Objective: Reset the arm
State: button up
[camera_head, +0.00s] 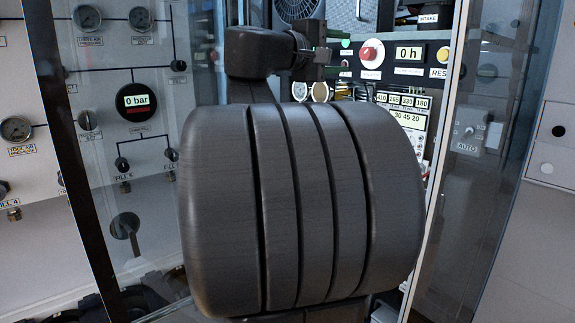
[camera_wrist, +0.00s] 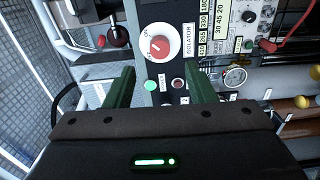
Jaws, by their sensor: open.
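My gripper (camera_wrist: 158,74) shows in the wrist view as two green fingers standing apart, with nothing between them. Beyond the fingers is a panel with a red rotary isolator knob (camera_wrist: 159,46) on a white plate. A lit green button (camera_wrist: 151,86) and a dark red button (camera_wrist: 178,83) appear between the fingers; I see no contact with them. In the head view my dark arm fills the middle, its end raised near the panel beside the isolator knob (camera_head: 370,54).
A gauge panel with a 0 bar display (camera_head: 136,98) stands left, behind a glass pane with a dark frame edge (camera_head: 75,150). A 0 h display (camera_head: 409,53) and yellow reset button (camera_head: 443,54) sit right of the isolator. A red cable (camera_wrist: 285,35) hangs in the wrist view.

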aim_at(365, 55)
jog(key=x, duration=0.8)
jog(key=shift+d, duration=0.15)
jog(key=shift+w+r+n+p, duration=0.2)
jog(key=shift+n+p, duration=0.2)
jog(key=shift+p, duration=0.45)
jog(key=shift+s+r+n+p, duration=0.1)
jog(key=shift+s+n+p, duration=0.1)
jog(key=shift+n+p, duration=0.7)
jog(key=shift+w+n+p, duration=0.1)
jog(key=shift+n+p, duration=0.7)
jog(key=n+p, duration=0.5)
jog(key=p, duration=0.1)
jog(key=n+p, duration=0.6)
jog(key=p, duration=0.3)
jog(key=shift+n, duration=0.3)
jog(key=shift+n+p, duration=0.7)
jog(key=shift+p, duration=0.5)
jog(key=shift+f, duration=0.4)
